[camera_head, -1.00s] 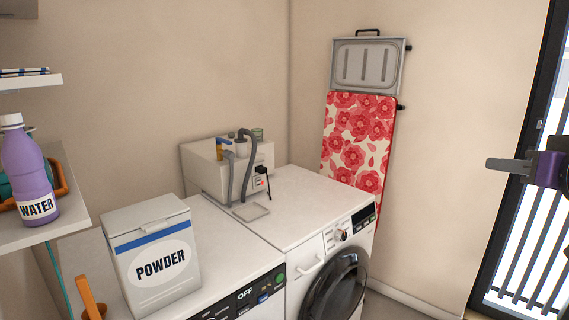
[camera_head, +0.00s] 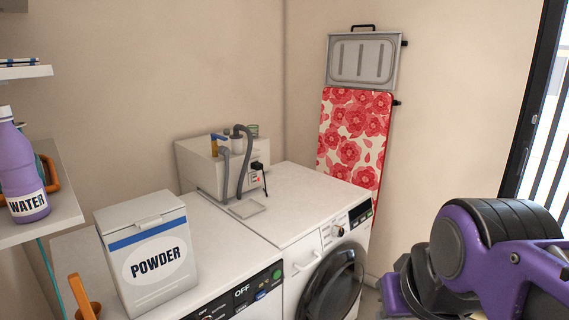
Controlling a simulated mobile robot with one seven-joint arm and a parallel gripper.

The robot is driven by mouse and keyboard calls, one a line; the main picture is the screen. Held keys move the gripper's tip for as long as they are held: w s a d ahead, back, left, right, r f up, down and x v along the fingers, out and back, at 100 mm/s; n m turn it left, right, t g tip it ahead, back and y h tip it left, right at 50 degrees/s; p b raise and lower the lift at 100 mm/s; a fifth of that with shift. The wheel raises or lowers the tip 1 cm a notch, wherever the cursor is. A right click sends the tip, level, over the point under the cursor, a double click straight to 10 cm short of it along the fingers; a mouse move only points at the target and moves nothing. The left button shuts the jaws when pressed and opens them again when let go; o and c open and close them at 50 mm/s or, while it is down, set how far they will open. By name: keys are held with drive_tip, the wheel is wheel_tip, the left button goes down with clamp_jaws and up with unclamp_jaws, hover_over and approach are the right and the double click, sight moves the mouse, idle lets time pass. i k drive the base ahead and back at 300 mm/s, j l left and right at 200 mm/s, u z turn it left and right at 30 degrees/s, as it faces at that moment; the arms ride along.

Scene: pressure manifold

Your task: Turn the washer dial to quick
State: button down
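The washer (camera_head: 303,262) is the white front-loading machine with a dark round door, right of the middle. Its dial (camera_head: 338,231) is a small round knob on the upper front panel, between printed marks and a dark display; the marks are too small to read. My purple and black arm fills the lower right of the view, right of the washer and apart from the dial in the picture. I cannot make out my gripper's fingers.
A second white machine with a dark panel marked OFF (camera_head: 242,291) stands left of the washer, with a POWDER box (camera_head: 150,259) on it. A grey unit with hoses (camera_head: 205,168) sits behind. A floral ironing board (camera_head: 352,138) hangs on the wall. A purple WATER bottle (camera_head: 20,170) stands on a left shelf.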

sight(338, 231)
drive_tip(key=i+l+u, duration=0.25)
drive_tip(key=l, duration=0.35)
drive_tip(key=i+l+u, duration=0.15)
drive_tip(key=i+l, duration=0.15)
drive_tip(key=i+l+u, duration=0.15)
drive_tip(key=l, duration=0.25)
drive_tip(key=i+l+u, duration=0.15)
drive_tip(key=l, duration=0.2)
drive_tip(key=i+j+u, duration=0.1)
drive_tip(key=j+u, duration=0.3)
drive_tip(key=i+j+u, duration=0.15)
drive_tip(key=j, duration=0.4)
drive_tip(key=k+l+z, duration=0.2)
drive_tip(key=l, duration=0.5)
drive_tip(key=l+z, duration=0.2)
drive_tip(key=l, duration=0.5)
drive_tip(key=i, duration=0.05)
